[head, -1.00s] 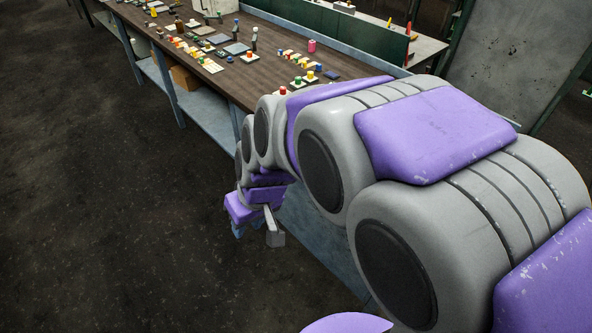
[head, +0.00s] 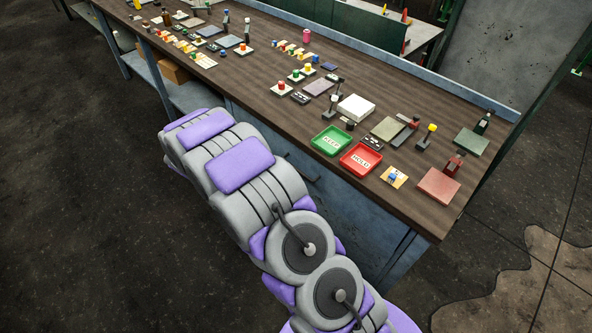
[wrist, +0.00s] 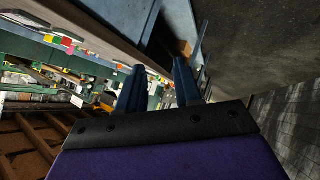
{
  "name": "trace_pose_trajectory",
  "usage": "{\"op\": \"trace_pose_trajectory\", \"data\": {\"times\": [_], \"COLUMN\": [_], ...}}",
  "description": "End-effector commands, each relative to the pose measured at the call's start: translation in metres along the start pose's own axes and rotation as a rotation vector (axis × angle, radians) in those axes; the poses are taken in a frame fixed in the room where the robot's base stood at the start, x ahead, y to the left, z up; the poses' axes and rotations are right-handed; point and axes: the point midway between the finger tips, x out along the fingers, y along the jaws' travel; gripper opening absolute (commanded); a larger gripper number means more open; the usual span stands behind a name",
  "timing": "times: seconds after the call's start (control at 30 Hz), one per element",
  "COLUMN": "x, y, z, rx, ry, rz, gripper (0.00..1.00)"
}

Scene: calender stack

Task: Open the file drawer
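The blue-grey metal front under the workbench (head: 345,212) shows in the head view, right of my arm. I cannot make out which part of it is the file drawer. A small dark shape like a handle (head: 314,181) shows high on this front, close beside my arm. My arm covers the left part of the front. My gripper (wrist: 159,66) shows in the wrist view with its two dark blue fingers apart and nothing between them. It is hidden in the head view. The wrist view shows no drawer handle that I can tell.
The dark wooden bench top (head: 262,82) holds a green tray (head: 330,141), a red tray (head: 361,160) and several small parts. An open lower shelf (head: 195,96) with brown boxes is at the left. The dark floor (head: 90,230) left of my arm is clear.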

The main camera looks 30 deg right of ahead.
Motion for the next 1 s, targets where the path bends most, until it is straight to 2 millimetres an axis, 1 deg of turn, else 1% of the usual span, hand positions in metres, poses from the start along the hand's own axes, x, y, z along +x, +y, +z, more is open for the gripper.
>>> {"op": "trace_pose_trajectory", "data": {"times": [0.03,0.1,0.17,0.27,0.3,0.37,0.4,0.47,0.5,0.6,0.7,0.8,0.9,1.0], "x": [0.014,0.029,0.04,0.052,0.054,0.056,0.056,0.053,0.052,0.045,0.038,0.034,0.036,0.043], "y": [-0.001,0.003,0.006,0.011,0.012,0.013,0.015,0.017,0.018,0.022,0.024,0.027,0.032,0.04], "z": [0.016,0.035,0.053,0.089,0.105,0.126,0.143,0.164,0.178,0.205,0.225,0.235,0.241,0.244], "rx": [-0.029,-0.072,-0.112,-0.19,-0.225,-0.274,-0.311,-0.363,-0.395,-0.46,-0.508,-0.533,-0.542,-0.541], "ry": [-0.024,-0.055,-0.087,-0.159,-0.193,-0.243,-0.282,-0.337,-0.373,-0.45,-0.508,-0.541,-0.555,-0.557], "rz": [0.055,0.141,0.213,0.336,0.383,0.453,0.499,0.56,0.594,0.667,0.717,0.741,0.75,0.751], "gripper": [0.34,0.34,0.34,0.34,0.34,0.34,0.34,0.34,0.34,0.34,0.34,0.34,0.34,0.34]}}
